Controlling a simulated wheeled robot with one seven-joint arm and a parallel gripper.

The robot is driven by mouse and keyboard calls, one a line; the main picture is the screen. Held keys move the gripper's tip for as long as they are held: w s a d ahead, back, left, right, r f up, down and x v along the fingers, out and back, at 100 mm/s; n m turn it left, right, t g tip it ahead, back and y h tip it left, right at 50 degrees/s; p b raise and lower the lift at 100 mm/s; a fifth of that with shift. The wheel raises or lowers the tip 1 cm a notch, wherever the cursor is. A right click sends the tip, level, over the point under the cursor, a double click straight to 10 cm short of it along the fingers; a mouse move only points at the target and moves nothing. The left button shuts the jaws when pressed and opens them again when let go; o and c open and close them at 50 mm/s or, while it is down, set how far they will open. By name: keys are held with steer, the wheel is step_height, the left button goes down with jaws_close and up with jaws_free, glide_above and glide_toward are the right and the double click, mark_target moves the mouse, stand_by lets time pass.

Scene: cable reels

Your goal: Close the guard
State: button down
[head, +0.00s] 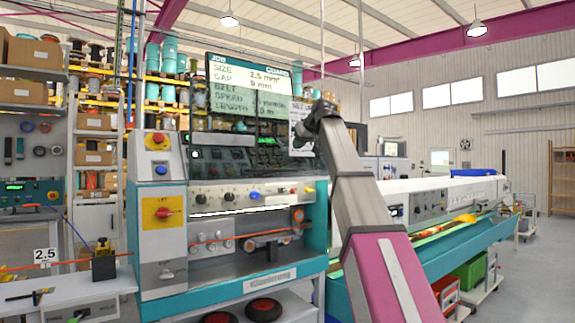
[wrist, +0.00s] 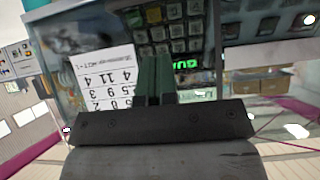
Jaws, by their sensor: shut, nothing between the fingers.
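A see-through panel with a dark frame, the guard (head: 250,72), stands upright at the top of the teal and grey machine in the head view. A strip along its top edge reads GUARD, and job text shows on or through it. The rollers and cable below are uncovered. My gripper (head: 322,106) is at the right of the panel, its fingers hard to make out there.
The machine front has a yellow plate with a red switch (head: 162,211) and a row of knobs (head: 250,195). A long white and teal conveyor (head: 450,205) runs off right. Shelves with boxes and reels (head: 92,123) stand at left.

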step_height(320, 180, up, 2)
glide_toward(284, 163)
steer(key=s+a+f, duration=0.1)
steer(key=a+f, duration=0.4)
steer(key=shift+w+d+f, duration=0.1)
steer(key=shift+d+f, duration=0.05)
steer(key=shift+f, duration=0.25)
step_height(284, 163, down, 38)
stand_by(0.4)
stand_by(0.5)
